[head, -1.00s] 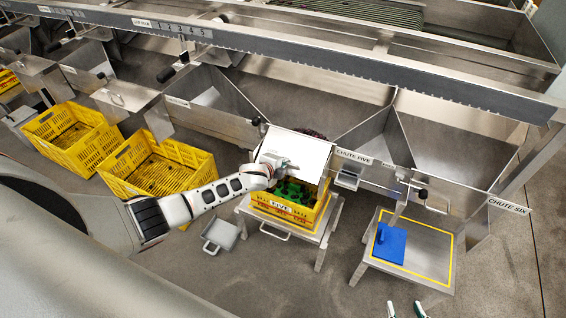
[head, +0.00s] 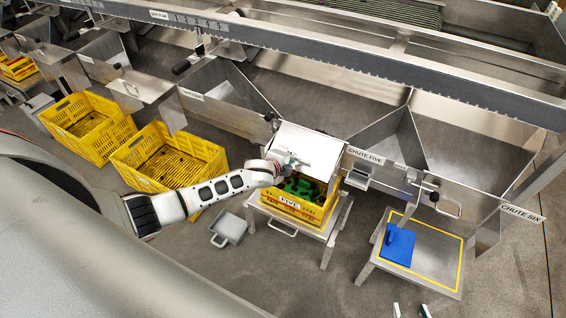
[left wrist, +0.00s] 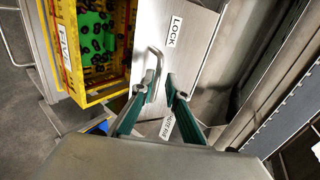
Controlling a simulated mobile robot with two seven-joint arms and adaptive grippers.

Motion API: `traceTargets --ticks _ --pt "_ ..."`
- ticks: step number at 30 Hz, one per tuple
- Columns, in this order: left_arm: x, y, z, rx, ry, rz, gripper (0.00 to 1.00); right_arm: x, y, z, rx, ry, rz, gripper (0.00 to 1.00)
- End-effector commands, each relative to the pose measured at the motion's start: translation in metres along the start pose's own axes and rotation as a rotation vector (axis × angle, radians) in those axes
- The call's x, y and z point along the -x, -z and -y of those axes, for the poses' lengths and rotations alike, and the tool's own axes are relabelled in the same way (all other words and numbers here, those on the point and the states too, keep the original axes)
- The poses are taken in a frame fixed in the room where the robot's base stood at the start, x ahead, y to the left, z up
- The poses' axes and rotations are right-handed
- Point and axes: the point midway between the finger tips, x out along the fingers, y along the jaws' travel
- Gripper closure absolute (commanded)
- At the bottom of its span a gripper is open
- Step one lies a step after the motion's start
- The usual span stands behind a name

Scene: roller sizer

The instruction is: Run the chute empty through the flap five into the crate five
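Flap five (head: 312,142) is a pale metal plate on the front of chute five, sloping over crate five; it also shows in the left wrist view (left wrist: 190,25) with a LOCK label. Crate five (head: 290,203) is yellow, marked FIVE, and holds a green layer with many dark pieces; it shows in the left wrist view (left wrist: 72,60). My left gripper (head: 288,158) is at the flap; its fingers (left wrist: 160,84) are apart, with the flap's bar handle (left wrist: 154,72) close to one fingertip. Contact is unclear. The chute's inside is hidden by the flap. My right gripper (head: 411,310) is open at the bottom edge.
Crate five stands on a metal stand (head: 322,232). To its right, a yellow-outlined stand (head: 440,260) bears a blue tool (head: 398,245). Two yellow crates (head: 178,160) are at the left. A grey scoop-like tray (head: 229,228) lies on the floor. Chute six (head: 470,150) is at the right.

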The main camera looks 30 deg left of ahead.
Motion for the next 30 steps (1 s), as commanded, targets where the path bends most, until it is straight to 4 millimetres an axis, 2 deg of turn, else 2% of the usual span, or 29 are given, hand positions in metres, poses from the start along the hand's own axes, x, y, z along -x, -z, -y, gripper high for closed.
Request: traceTargets --ticks 9,15,21,30 --pt "0.047 0.0 0.0 -0.001 0.001 -0.001 0.86 0.0 0.0 0.0 -0.001 0.0 0.0 0.6" --pt "0.071 -0.001 0.0 0.001 0.0 0.0 0.86 0.0 0.0 0.001 -0.001 0.0 0.0 0.6" --pt "0.083 0.0 0.0 0.0 0.0 0.0 0.86 0.0 0.0 0.001 -0.001 0.0 0.0 0.6" --pt "0.084 -0.001 0.001 0.0 0.001 0.001 0.86 0.0 0.0 0.001 -0.002 0.0 0.0 0.6"
